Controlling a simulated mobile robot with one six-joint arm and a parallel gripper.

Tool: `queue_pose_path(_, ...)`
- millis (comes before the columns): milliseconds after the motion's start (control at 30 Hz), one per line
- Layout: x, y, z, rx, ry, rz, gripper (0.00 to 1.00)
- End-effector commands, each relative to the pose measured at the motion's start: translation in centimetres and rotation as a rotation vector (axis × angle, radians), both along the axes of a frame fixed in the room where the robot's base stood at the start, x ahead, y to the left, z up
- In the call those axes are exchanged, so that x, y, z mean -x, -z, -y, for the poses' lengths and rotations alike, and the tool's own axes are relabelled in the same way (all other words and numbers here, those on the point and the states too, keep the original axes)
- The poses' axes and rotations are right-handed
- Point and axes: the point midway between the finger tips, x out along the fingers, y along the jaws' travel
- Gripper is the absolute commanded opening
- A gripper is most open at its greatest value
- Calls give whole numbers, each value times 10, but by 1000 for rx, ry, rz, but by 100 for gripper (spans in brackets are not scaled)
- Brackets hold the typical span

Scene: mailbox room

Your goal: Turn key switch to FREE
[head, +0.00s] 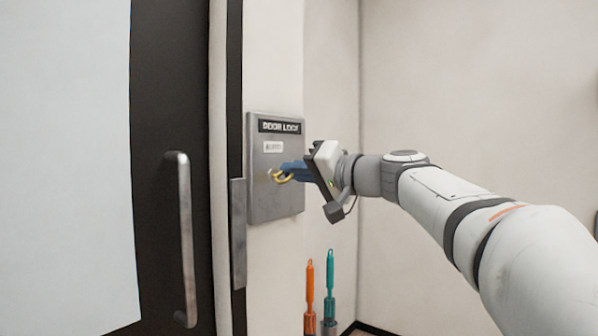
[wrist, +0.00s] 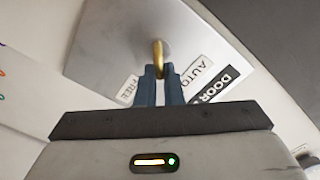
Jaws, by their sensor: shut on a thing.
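The grey metal door-lock plate (head: 273,205) is on the wall right of the door, under a black DOOR LOCK sign (head: 279,127). A brass key (head: 281,178) sticks out of its middle; it also shows in the wrist view (wrist: 158,57). My gripper (head: 287,173) reaches in from the right, its blue fingers shut on the key. In the wrist view, a white FREE label (wrist: 127,90) lies left of the fingers and an AUTO label (wrist: 197,76) lies right of them. Which label the key points to cannot be told.
A dark door with a vertical metal handle (head: 184,240) stands left of the plate. An orange tool (head: 310,290) and a teal tool (head: 330,285) stand upright in holders below the plate. The wall to the right is bare.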

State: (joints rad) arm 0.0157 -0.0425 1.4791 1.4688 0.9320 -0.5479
Motion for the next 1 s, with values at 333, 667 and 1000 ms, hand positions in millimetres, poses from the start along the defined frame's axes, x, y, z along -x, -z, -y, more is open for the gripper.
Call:
queue_pose_path(333, -1, 0, 1, -204, -3, -254, 0)
queue_pose_path(667, -2, 3, 1, -359, -3, -452, 0)
queue_pose_path(1000, -2, 6, 1, -441, -4, -557, 0)
